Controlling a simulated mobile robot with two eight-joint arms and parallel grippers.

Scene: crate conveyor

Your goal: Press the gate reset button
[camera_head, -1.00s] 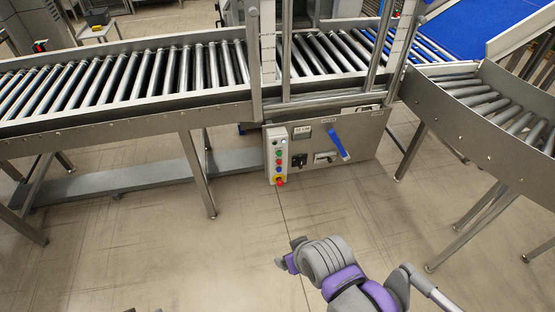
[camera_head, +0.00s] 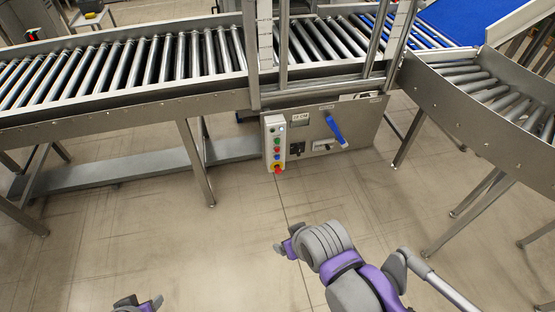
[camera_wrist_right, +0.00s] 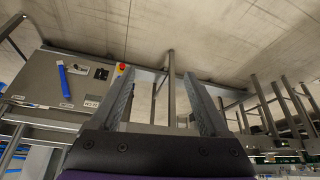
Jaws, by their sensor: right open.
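A pale control box (camera_head: 267,146) with a column of small coloured buttons is on the front of the grey panel under the conveyor. A red knob on yellow (camera_head: 278,168) is at its bottom; I cannot read which button is the gate reset. My right gripper (camera_head: 283,247) is below and in front of the box, apart from it. In the right wrist view its two fingers (camera_wrist_right: 161,98) are spread with nothing between them, and the red knob (camera_wrist_right: 121,67) shows beyond the left finger. My left gripper (camera_head: 140,303) shows partly at the bottom edge; its jaws are unclear.
A blue handle (camera_head: 335,130) sticks out from the grey panel (camera_head: 350,122) right of the box. A roller conveyor (camera_head: 130,68) runs above, with metal legs (camera_head: 195,160) at left. A curved conveyor (camera_head: 480,120) stands at right. The floor before the box is clear.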

